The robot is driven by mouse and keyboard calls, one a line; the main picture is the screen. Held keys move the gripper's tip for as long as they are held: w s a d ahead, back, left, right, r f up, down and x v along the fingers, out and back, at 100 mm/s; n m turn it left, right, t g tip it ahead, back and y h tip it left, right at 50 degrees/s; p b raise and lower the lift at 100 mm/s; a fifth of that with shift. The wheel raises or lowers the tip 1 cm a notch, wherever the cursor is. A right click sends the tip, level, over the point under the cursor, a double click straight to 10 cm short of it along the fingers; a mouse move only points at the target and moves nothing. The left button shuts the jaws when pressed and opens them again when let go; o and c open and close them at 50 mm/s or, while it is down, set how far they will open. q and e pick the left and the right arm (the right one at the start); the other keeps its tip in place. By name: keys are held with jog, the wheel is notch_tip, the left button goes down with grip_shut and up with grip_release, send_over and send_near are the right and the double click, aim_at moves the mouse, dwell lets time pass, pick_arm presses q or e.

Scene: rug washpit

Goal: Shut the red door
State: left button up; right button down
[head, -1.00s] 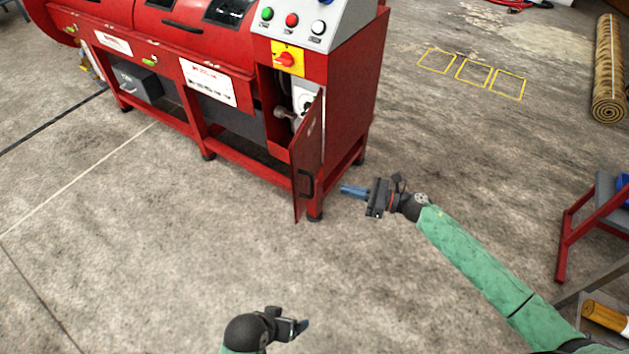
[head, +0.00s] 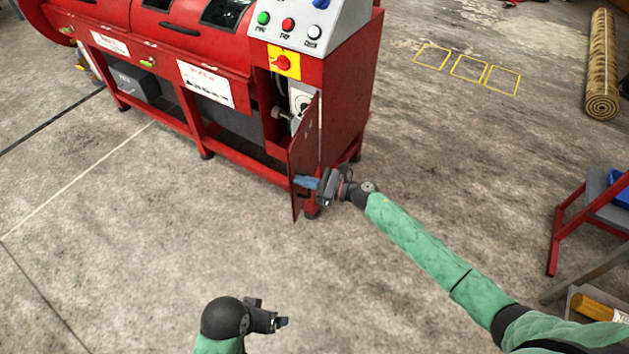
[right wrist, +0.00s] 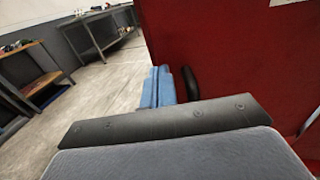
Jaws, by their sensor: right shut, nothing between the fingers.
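The red door (head: 305,145) stands ajar at the right end of the red machine's front, with its opening exposed behind it. A dark handle (head: 303,192) is low on its outer face. My right gripper (head: 300,182) is shut and empty, with its blue fingertips over the door's outer face near the handle. In the right wrist view the blue fingers (right wrist: 158,88) lie just left of the black handle (right wrist: 191,83), near the edge of the red door (right wrist: 250,75); I cannot tell if they touch. My left gripper (head: 282,322) is low in the head view, away from the door; its jaws are unclear.
The red machine (head: 345,110) has a control panel (head: 310,30) above the door and a yellow switch plate (head: 284,61). Inside the opening are a pale box and a valve-like part (head: 290,114). A red-framed stand (head: 575,215) is at the right. The floor before the door is clear.

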jog(key=shift+a, duration=0.3)
